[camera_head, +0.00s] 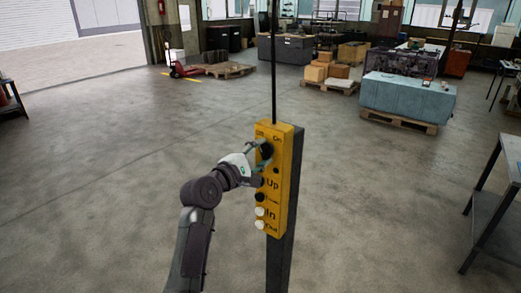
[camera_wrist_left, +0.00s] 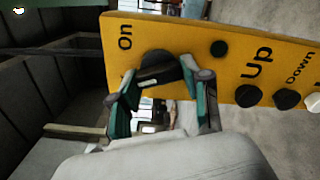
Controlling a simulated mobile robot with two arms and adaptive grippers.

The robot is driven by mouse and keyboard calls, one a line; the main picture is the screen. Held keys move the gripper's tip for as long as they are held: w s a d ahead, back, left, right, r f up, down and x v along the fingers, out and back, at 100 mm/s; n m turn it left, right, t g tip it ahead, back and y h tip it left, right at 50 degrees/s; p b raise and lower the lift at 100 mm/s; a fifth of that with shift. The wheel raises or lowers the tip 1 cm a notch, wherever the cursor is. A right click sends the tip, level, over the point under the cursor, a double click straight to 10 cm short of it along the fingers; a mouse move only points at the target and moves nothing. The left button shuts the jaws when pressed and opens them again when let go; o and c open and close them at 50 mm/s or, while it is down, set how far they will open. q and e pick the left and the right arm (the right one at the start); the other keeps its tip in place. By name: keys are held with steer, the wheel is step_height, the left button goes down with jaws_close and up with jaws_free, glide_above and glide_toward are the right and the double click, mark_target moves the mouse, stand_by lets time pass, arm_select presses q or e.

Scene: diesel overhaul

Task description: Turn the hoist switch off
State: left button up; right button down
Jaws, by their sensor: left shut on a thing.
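The hoist control is a yellow box (camera_head: 288,185) on a dark post (camera_head: 282,262), with a cable running up from it. The hoist switch is a round black knob (camera_wrist_left: 156,64) near the "On" label at the box's top end. My left gripper (camera_head: 264,154) is at the upper part of the box, its fingers around the knob. In the left wrist view the gripper (camera_wrist_left: 160,88) has a finger on each side of the knob, shut on it. The knob's lower part is hidden by the fingers. My right gripper is in neither view.
Below the switch are several small buttons, with "Up" (camera_wrist_left: 249,95), "Down", "In" and "Out" labels. A grey metal table (camera_head: 495,200) stands at the right. A blue block on a pallet (camera_head: 405,97) stands farther back. The floor to the left is clear.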

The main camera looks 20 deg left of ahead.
arm_select(q)
steer(key=shift+f+n, duration=0.1)
steer(key=shift+n, duration=2)
steer(key=o, duration=1.2)
steer(key=shift+c, duration=0.2)
steer(key=v, duration=1.2)
